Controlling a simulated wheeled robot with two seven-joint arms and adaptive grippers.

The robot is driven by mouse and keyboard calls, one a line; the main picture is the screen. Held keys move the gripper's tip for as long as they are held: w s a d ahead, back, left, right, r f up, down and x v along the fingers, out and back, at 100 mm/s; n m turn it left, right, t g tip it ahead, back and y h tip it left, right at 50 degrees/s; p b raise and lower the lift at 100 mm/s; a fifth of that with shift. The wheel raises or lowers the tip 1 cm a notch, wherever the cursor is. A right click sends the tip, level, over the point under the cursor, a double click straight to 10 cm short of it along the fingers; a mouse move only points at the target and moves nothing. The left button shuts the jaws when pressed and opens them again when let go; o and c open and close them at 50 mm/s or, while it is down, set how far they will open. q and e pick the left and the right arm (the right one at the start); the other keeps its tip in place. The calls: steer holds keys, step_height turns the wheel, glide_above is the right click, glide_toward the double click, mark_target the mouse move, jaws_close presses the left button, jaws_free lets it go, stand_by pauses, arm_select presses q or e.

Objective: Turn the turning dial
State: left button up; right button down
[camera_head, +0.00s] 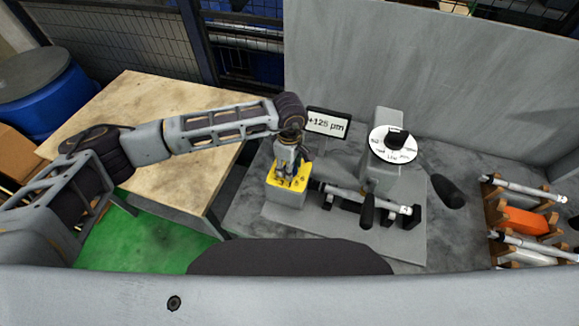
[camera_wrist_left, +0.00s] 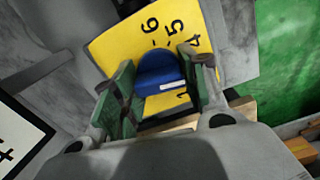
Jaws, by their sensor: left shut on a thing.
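The turning dial is a blue knob (camera_wrist_left: 160,70) with a white mark. It sits on a yellow plate (camera_wrist_left: 112,45) printed with black numbers; 6, 5 and 4 can be read. In the head view the yellow plate (camera_head: 273,180) tops a grey box left of the grinder. My left gripper (camera_head: 292,178) reaches down onto it from above and hides the knob there. In the left wrist view the green-padded fingers of my left gripper (camera_wrist_left: 160,78) are on either side of the knob, shut on it. My right gripper is not in view.
A display (camera_head: 328,122) reading about +125 µm stands behind the box. The grinder carries a white disc (camera_head: 381,150) with a black knob and a cylindrical shaft (camera_head: 370,200). A rack of shafts (camera_head: 520,218) stands right. A wooden table (camera_head: 135,100) lies left, under my left arm.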

arm_select(q)
steer(key=shift+f+n+b, duration=0.1)
steer(key=shift+n+b, duration=1.5)
steer(key=shift+b, duration=0.4)
steer(key=shift+n+b, duration=0.65)
steer(key=shift+n, duration=0.15)
steer(key=o, duration=1)
steer(key=shift+r, duration=0.25)
steer(key=shift+r, duration=5.9)
